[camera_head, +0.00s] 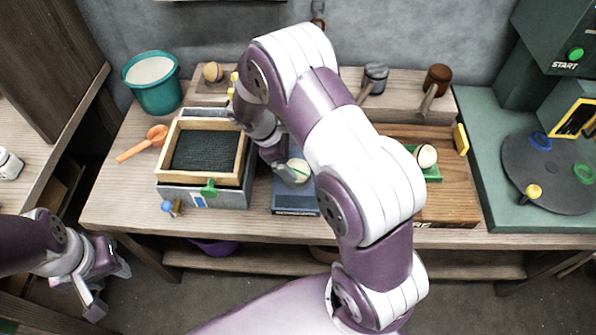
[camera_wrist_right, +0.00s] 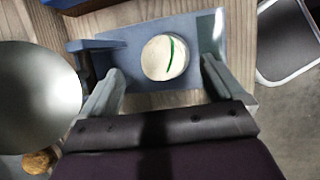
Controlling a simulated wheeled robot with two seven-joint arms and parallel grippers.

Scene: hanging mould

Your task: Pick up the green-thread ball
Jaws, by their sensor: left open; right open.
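The green-thread ball (camera_head: 294,172) is cream with a green line and sits on a blue-grey stand (camera_head: 296,203) on the table. In the right wrist view the ball (camera_wrist_right: 165,58) lies ahead of my right gripper (camera_wrist_right: 160,85), roughly centred between its two fingers. My right gripper (camera_head: 280,165) is open and close to the ball in the head view; my arm hides part of that area. I cannot tell whether the fingers touch it. My left gripper (camera_head: 100,280) is open and empty, low at the left, away from the table.
A wooden-framed box (camera_head: 200,153) stands left of the ball. A teal bucket (camera_head: 153,84), an orange scoop (camera_head: 145,143) and another ball (camera_head: 213,72) are further left. Mallets (camera_head: 434,85) lie behind.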

